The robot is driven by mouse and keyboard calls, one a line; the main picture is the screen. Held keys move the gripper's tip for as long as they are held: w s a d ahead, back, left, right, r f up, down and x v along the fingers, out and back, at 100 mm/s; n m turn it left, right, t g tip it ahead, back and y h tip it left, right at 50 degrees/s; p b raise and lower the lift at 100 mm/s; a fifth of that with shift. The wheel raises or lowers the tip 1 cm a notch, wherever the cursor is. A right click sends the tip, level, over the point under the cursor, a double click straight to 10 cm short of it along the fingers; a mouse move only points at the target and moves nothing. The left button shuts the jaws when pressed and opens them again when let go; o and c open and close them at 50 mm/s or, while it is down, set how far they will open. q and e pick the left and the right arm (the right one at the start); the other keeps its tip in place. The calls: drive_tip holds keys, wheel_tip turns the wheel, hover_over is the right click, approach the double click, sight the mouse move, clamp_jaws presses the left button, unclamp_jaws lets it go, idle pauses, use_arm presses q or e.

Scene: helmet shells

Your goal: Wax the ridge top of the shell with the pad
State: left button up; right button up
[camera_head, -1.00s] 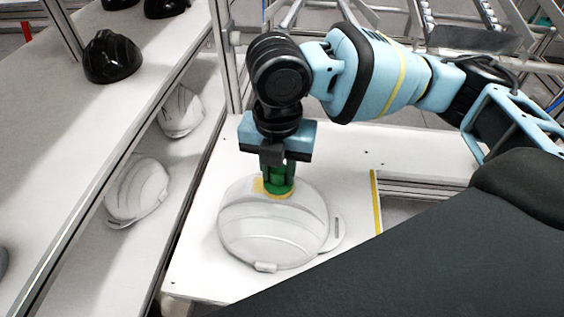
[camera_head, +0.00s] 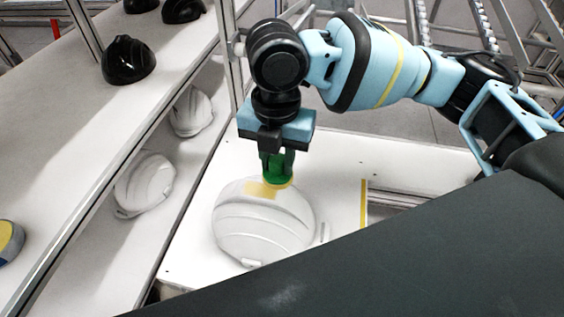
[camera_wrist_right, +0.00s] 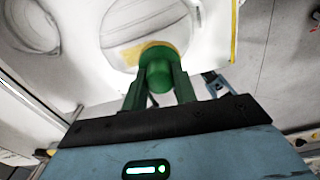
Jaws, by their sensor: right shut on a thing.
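The white helmet shell (camera_head: 262,228) lies dome up on the white table (camera_head: 340,158). A yellowish patch (camera_head: 258,189) shows on the far part of its top. My right gripper (camera_head: 277,165) points down and is shut on the green pad (camera_head: 271,177), which has a yellow underside. The pad is at the far end of the shell's top, beside the patch; whether it touches cannot be told for sure. In the right wrist view the green pad (camera_wrist_right: 160,72) sits between the fingers, with the shell (camera_wrist_right: 128,22) beyond it. My left gripper is not in view.
A shelf unit stands at the left, with black helmets (camera_head: 127,60) on top and white helmets (camera_head: 145,184) on its lower level. A yellow strip (camera_head: 363,204) marks the table's right side. Metal frames (camera_head: 465,35) stand behind.

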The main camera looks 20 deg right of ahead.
drive_tip(key=shift+w+r, duration=0.2)
drive_tip(key=shift+r, duration=0.65)
drive_tip(key=shift+s+r, duration=0.2)
drive_tip(key=shift+r, duration=0.4)
